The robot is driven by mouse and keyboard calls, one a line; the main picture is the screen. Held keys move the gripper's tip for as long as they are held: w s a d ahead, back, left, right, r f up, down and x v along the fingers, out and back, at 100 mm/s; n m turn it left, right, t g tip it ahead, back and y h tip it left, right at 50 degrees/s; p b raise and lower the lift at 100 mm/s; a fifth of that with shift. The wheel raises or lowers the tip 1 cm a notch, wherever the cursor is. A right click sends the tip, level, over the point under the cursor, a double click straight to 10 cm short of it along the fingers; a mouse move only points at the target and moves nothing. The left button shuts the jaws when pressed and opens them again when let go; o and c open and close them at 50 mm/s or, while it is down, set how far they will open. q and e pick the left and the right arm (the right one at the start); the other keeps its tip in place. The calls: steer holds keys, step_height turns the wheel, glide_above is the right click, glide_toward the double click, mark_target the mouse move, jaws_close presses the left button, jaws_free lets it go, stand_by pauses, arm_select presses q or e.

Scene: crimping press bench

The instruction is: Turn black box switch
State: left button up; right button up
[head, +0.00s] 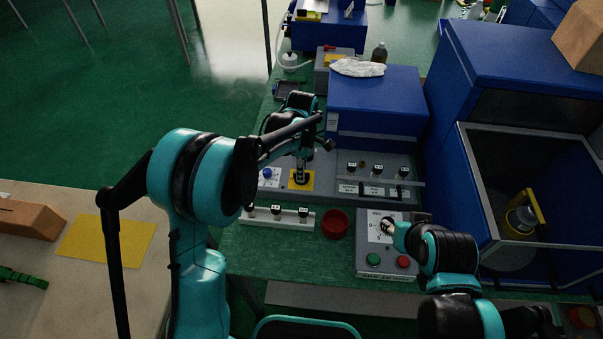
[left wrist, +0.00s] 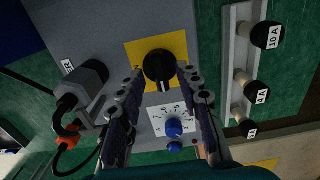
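A black rotary switch (left wrist: 158,66) sits on a yellow square plate (left wrist: 140,52) on the grey panel. In the head view the yellow plate (head: 309,181) shows around my left gripper (head: 300,174), which comes down over the switch. In the left wrist view my left gripper (left wrist: 164,80) is open, with one finger on each side of the switch knob. I cannot tell whether the fingers touch it. My right gripper (head: 389,227) is by the dial of a grey control box (head: 365,259); its fingers are too small and dark to read.
A blue dial (left wrist: 174,128) and a black plug with a cable (left wrist: 88,82) are close to my left fingers. A blue cabinet (head: 460,70) bounds the right.

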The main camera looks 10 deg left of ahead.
arm_select(q)
steer(key=shift+f, duration=0.45)
jaws_close()
